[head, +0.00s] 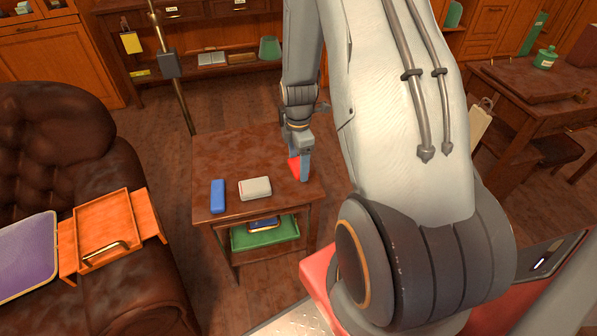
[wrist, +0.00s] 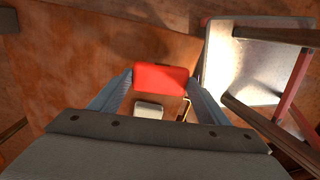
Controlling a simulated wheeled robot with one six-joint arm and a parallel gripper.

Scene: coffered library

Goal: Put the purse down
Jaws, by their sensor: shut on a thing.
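A small red block-like thing, which I take for the purse (head: 294,168), is between the fingers of my gripper (head: 302,169) at the right side of the small wooden table (head: 240,158). In the wrist view the red purse (wrist: 160,78) shows a flat face with rounded corners, and the fingers of my gripper (wrist: 160,84) close on its left and right sides. In the head view a finger partly hides it. It is at or just above the tabletop; I cannot tell whether it touches.
A pale case (head: 255,188) and a blue case (head: 217,196) lie on the same table, left of my gripper. The back left of the tabletop is bare. A green tray (head: 264,236) is on the shelf below. A brown armchair (head: 60,150) stands left.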

